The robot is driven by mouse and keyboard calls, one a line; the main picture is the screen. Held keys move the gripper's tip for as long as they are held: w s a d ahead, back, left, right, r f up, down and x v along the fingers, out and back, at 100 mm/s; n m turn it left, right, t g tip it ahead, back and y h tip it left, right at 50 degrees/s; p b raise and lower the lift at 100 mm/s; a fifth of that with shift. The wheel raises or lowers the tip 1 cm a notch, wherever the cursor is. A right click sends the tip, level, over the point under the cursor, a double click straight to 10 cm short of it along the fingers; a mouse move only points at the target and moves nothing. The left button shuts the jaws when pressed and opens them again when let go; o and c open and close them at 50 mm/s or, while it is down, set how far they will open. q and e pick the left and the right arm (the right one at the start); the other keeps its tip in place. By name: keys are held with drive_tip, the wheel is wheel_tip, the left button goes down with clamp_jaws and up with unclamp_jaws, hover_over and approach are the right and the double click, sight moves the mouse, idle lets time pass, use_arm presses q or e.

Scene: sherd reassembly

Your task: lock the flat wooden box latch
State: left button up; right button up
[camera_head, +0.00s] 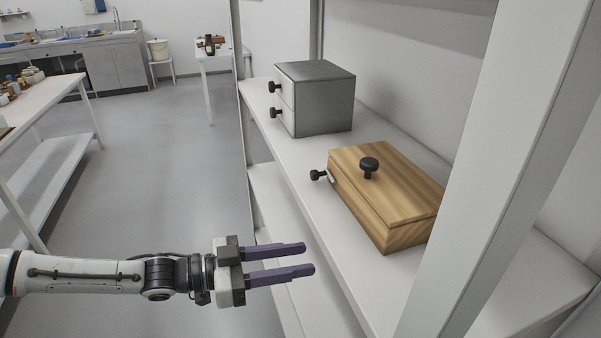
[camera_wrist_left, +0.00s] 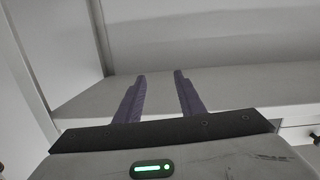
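The flat wooden box (camera_head: 385,195) lies on the white shelf with its lid down. A black knob (camera_head: 369,165) stands on the lid. The latch (camera_head: 322,175), a small metal piece with a black knob, sits on the box's left end. My left gripper (camera_head: 309,257) is in front of the shelf, to the lower left of the box and apart from it. Its two purple fingers are parted with nothing between them. In the left wrist view the fingers (camera_wrist_left: 160,74) also stand apart and empty, facing a bare shelf and wall. My right gripper is in neither view.
A grey box (camera_head: 318,98) with two black-knobbed drawers stands behind the wooden box on the shelf (camera_head: 300,170). A white upright post (camera_head: 495,170) rises at the right, close to the wooden box. Open floor lies to the left of the shelf.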

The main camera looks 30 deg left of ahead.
use_arm(q)
drive_tip(key=t, duration=0.1)
approach(311, 176)
drive_tip(key=v, duration=0.2)
drive_tip(key=p+x, duration=0.2)
drive_tip(key=x, duration=0.6)
drive_tip(key=shift+w+d, duration=0.25)
drive_tip(key=shift+w+d+f, duration=0.1)
drive_tip(key=shift+w+d, duration=0.3)
clamp_jaws()
